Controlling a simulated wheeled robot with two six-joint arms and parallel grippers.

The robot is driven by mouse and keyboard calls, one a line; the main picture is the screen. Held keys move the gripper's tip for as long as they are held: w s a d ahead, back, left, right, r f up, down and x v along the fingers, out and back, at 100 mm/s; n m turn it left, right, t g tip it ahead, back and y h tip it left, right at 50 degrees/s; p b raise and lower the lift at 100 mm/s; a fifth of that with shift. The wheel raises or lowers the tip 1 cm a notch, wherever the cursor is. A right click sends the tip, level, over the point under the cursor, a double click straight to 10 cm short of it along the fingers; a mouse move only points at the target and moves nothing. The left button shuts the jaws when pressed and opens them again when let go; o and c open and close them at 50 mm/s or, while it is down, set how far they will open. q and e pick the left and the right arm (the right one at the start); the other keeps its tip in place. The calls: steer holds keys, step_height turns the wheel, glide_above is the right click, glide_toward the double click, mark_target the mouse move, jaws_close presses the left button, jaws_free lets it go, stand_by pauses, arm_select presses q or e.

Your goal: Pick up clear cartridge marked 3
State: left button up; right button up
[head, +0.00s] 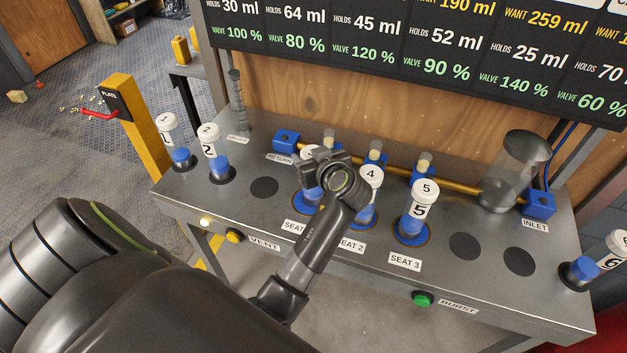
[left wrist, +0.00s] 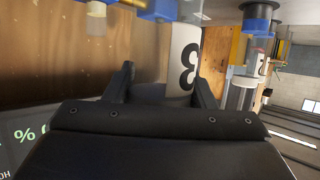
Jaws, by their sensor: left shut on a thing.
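The clear cartridge marked 3 (left wrist: 188,62) stands between the two fingers of my left gripper (left wrist: 160,85) in the left wrist view, its black 3 showing sideways. In the head view my left gripper (head: 330,172) is at the top of this cartridge, above the SEAT 1 label, and is shut on it. The gripper hides most of the cartridge there; part of its white cap (head: 309,152) and blue lower part (head: 307,203) show. I cannot tell whether its base touches the seat. My right gripper is not in view.
Cartridge 4 (head: 369,185) stands close to the right of the gripper, and cartridge 5 (head: 420,205) stands at SEAT 3. Cartridges 1 (head: 168,130) and 2 (head: 210,143) stand at the left. A yellow pipe (head: 456,187) runs behind the seats. An empty dark spot (head: 264,187) lies left.

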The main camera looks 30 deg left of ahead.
arm_select(q)
steer(key=shift+f, duration=0.15)
steer(key=c, duration=0.7)
jaws_close()
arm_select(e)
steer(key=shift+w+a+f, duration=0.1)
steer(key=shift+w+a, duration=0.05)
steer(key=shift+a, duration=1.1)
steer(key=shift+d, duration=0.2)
